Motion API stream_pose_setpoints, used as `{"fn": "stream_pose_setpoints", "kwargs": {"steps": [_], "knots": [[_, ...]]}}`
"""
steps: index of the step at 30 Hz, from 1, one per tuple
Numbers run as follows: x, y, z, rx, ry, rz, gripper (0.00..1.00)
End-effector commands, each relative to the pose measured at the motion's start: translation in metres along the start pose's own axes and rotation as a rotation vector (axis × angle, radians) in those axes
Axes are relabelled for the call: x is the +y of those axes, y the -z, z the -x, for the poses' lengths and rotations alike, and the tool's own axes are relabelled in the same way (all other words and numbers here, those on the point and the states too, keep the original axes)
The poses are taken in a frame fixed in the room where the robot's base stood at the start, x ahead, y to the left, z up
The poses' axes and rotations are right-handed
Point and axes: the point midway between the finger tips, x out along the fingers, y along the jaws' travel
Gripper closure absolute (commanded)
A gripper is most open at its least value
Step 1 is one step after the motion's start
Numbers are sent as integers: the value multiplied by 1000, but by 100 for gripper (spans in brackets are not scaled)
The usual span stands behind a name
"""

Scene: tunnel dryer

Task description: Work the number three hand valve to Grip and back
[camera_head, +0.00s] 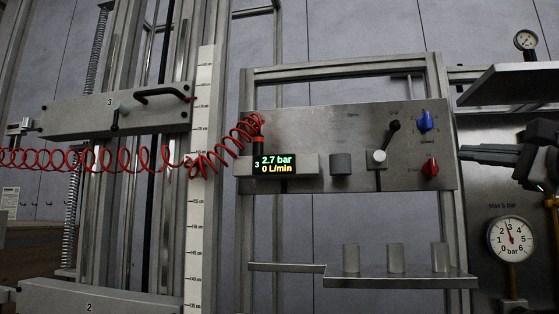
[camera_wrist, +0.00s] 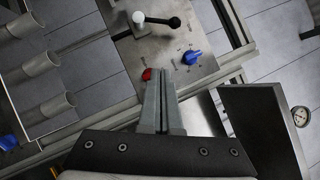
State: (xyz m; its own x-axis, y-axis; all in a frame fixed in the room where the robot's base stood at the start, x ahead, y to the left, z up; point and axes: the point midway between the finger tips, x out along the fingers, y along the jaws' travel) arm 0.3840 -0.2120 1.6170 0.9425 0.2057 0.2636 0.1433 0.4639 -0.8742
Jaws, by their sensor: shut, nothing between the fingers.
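The hand valve is on the grey panel (camera_head: 310,140) in the head view. Its black-knobbed lever (camera_head: 393,127) tilts up and right from beside a white ball (camera_head: 379,156). Small lettering sits above it, too small to read surely. In the wrist view the black knob (camera_wrist: 174,22) and white ball (camera_wrist: 138,16) show beyond the fingertips. My gripper (camera_head: 463,152) is shut and empty, right of the panel, fingers pointing left, apart from the lever. In the wrist view its shut fingers (camera_wrist: 162,45) overlap the panel's lower part.
A blue knob (camera_head: 426,121) and a red knob (camera_head: 430,168) sit between lever and gripper. A display (camera_head: 274,164) reads 3, 2.7 bar, 0 L/min. A shelf with cylinders (camera_head: 375,283) juts below. A gauge (camera_head: 511,240) hangs right, below my gripper. A red coiled hose (camera_head: 100,158) runs left.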

Motion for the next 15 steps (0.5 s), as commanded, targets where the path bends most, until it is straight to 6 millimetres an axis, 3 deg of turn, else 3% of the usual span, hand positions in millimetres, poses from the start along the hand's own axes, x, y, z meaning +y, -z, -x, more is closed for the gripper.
{"fn": "stream_pose_setpoints", "kwargs": {"steps": [4, 15], "knots": [[-2, -8, 1, -32, 2, -20, 100], [-2, -9, -1, -33, 1, -21, 100]]}}
